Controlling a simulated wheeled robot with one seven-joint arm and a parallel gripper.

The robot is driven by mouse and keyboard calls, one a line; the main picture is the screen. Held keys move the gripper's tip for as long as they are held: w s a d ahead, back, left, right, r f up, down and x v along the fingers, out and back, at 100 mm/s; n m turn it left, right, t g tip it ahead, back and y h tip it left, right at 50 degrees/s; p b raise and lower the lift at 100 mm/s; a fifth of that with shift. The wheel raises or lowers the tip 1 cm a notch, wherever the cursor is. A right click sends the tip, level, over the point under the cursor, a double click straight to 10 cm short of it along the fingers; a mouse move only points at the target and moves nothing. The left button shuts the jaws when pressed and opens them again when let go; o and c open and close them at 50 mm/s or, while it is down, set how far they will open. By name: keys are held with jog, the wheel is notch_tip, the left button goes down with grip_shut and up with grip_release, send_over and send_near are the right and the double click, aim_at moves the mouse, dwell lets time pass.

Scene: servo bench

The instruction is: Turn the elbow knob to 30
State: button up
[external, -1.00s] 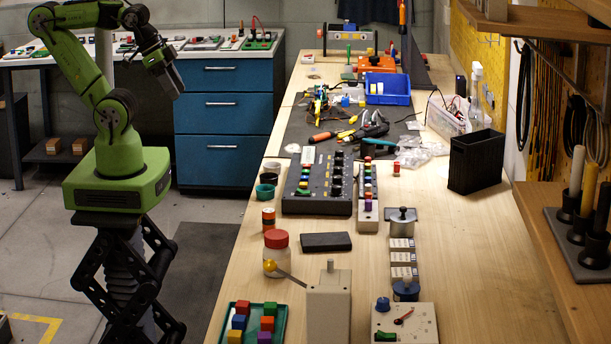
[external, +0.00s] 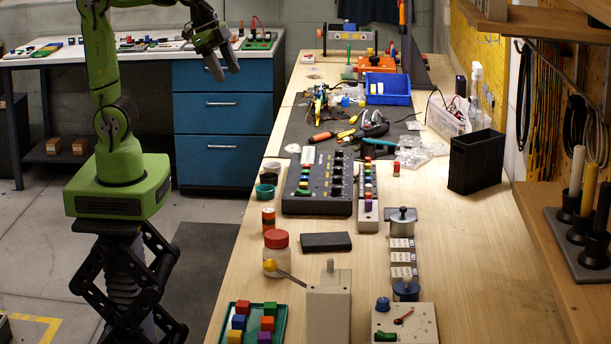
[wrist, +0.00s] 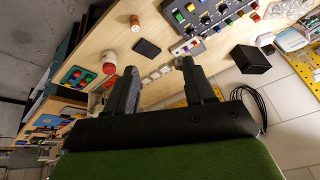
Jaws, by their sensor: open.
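A dark control panel (external: 303,198) lies on the bench, with coloured buttons on its left and a column of several black knobs (external: 337,180) on its right. The labels are too small to read, so I cannot tell which knob is the elbow one or where any knob points. The panel also shows at the top of the wrist view (wrist: 187,47), partly cut off by the frame edge. My gripper (external: 222,66) is open and empty, up and left of the panel, in front of the blue drawers. Its two spread fingers show in the wrist view (wrist: 158,75).
A narrower panel (external: 367,215) with coloured buttons stands just right of the dark panel. Green and black cups (external: 265,191) stand on its left, a black block (external: 326,242) in front. A black bin (external: 476,163) stands farther right. Bare bench lies at the front right.

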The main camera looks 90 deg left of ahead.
jog(key=w+a+f+m+g+b, duration=0.1)
jog(key=w+a+f+m, duration=0.1)
jog(key=w, duration=0.3)
jog(key=w+a+f+m+b, duration=0.1)
jog(key=w+a+m, duration=0.15)
jog(key=w, duration=0.35)
jog(key=m+g+y+b, duration=0.2)
jog(key=m+y, duration=0.3)
jog(key=m, duration=0.7)
send_over(337, 168)
jog(key=s+d, duration=0.2)
jog(key=d, duration=0.4)
notch_tip(337, 168, down, 14)
jog(key=r, duration=0.1)
jog(key=b+x, duration=0.3)
jog(key=x, duration=1.2)
jog(key=shift+f, duration=0.4)
jog(key=shift+c, duration=0.5)
